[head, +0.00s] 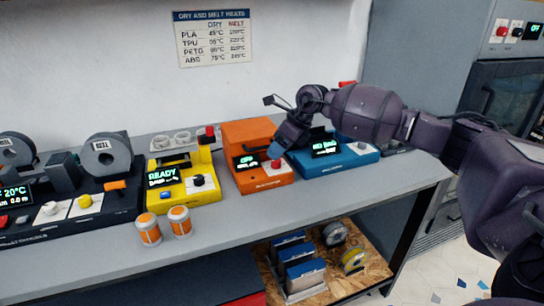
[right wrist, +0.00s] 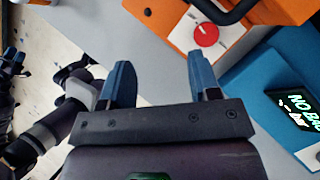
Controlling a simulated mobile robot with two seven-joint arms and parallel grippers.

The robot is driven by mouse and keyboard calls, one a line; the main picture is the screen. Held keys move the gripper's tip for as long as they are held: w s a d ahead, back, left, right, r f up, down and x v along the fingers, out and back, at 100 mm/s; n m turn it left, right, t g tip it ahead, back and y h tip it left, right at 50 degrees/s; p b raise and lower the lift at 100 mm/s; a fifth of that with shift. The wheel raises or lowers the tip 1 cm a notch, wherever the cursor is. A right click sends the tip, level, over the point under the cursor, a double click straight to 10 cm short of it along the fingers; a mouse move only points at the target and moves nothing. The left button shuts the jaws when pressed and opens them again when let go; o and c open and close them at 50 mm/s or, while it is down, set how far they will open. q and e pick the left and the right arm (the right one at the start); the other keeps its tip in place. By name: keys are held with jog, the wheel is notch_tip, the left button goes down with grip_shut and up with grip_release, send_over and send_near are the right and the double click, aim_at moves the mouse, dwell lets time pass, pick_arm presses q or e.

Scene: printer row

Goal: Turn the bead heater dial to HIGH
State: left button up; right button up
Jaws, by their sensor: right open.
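An orange machine (head: 246,142) stands on the grey bench, its display (head: 245,161) reading OFF. A red dial (head: 276,164) with a white pointer line sits on its white front panel. The dial also shows in the right wrist view (right wrist: 206,34); the panel's markings are too small to read. My right gripper (head: 280,150) is open and empty, its blue fingers close to the dial. In the right wrist view the fingers (right wrist: 162,68) are apart, with the dial just beyond and right of them, not between them.
A blue machine (head: 350,157) reading NO BAG stands close to the right. A yellow machine (head: 182,184) reading READY stands to the left. Two orange-and-white jars (head: 148,228) stand near the front edge. The bench front (head: 250,215) before the orange machine is clear.

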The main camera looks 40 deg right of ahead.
jog(key=h, duration=0.2)
send_near(279, 161)
jog(key=r, duration=0.1)
jog(key=b+x, duration=0.1)
jog(key=x, duration=0.8)
jog(key=shift+w+a+f+b, duration=0.1)
jog(key=shift+w+a+b, duration=0.1)
jog(key=shift+b, duration=0.1)
jog(key=shift+w+f, duration=0.2)
jog(key=shift+f, duration=0.25)
pick_arm(q)
jog(key=shift+w+a+f, duration=0.1)
jog(key=shift+f, duration=0.7)
